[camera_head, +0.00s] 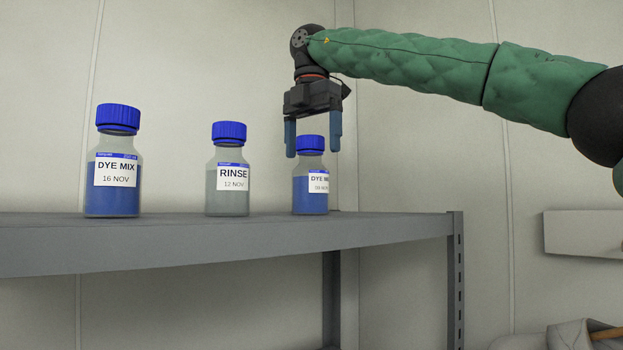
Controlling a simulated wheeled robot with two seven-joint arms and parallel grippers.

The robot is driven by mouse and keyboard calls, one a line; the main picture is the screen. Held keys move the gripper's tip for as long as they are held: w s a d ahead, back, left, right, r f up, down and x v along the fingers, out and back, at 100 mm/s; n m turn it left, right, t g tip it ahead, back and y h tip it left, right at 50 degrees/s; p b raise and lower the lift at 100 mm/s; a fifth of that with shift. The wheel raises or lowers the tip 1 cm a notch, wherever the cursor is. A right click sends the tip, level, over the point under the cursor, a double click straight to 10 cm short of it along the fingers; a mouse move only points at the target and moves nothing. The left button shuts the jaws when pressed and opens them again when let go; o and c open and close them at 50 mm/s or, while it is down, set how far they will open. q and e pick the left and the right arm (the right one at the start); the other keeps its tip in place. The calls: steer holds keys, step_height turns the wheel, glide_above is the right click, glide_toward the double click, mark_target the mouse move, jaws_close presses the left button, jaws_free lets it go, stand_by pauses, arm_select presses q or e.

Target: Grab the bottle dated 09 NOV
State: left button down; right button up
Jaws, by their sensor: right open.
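The right-hand bottle (308,196) holds blue liquid under a blue cap. Its label is turned to the right and reads DYE MIX. Its date is small and partly cut off; it starts with 0, and I cannot read it for sure. My right gripper (313,152) points down, open and empty, with its fingers on either side of this bottle's cap in the picture. I cannot tell its depth relative to the cap. A larger DYE MIX bottle (113,203) dated 16 NOV stands at left. A RINSE bottle (228,203) dated 12 NOV, with greyish contents, stands between them. My left gripper is out of view.
All the bottles stand upright and apart on a grey metal shelf (200,243). The shelf is clear right of the last bottle, up to a slotted post (458,280). A pale wall lies behind. A light ledge (580,232) is at far right.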

mark_target(310, 161)
steer(key=shift+f+p, duration=0.15)
steer(key=shift+p, duration=0.25)
steer(key=shift+s+a+f+p, duration=0.1)
steer(key=shift+f+p, duration=0.25)
steer(key=shift+f, duration=0.05)
step_height(310, 161, down, 2)
steer(key=shift+a+p, duration=0.1)
steer(key=shift+p, duration=0.35)
steer(key=shift+w+f, duration=0.25)
steer(key=shift+f, duration=0.3)
steer(key=shift+s+r, duration=0.1)
steer(key=shift+s, duration=0.1)
steer(key=c, duration=0.6)
steer(key=shift+w, duration=0.1)
steer(key=c, duration=0.8)
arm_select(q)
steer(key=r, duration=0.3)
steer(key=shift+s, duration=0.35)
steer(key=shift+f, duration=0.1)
